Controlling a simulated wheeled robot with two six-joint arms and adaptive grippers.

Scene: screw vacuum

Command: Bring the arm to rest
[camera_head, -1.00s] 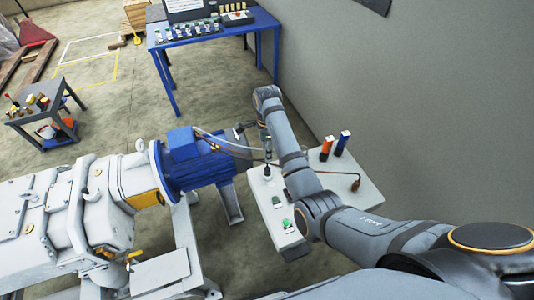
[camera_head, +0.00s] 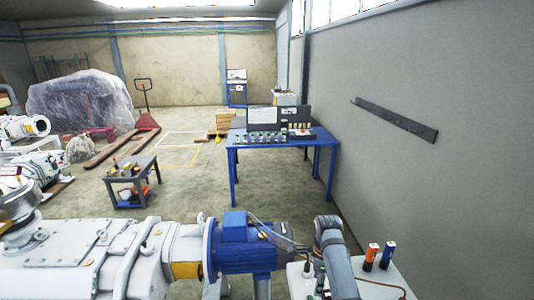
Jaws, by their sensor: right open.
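My right arm (camera_head: 336,262) rises from the bottom edge in the head view, over the white bench at the lower right. My right gripper (camera_head: 299,248) is small and partly hidden at the left side of the wrist, close to the end of the blue motor; its jaws are open and I see nothing held. I cannot tell whether it touches the motor. The white screw vacuum pump (camera_head: 110,252) with its blue motor (camera_head: 238,252) fills the lower left. My left gripper is out of view.
The white bench (camera_head: 375,290) carries an orange cylinder (camera_head: 372,252) and a blue cylinder (camera_head: 387,255) right of my arm. A blue table (camera_head: 283,143) with several small items stands beyond. A grey cart (camera_head: 132,182) is at left. The grey wall (camera_head: 430,190) borders the right.

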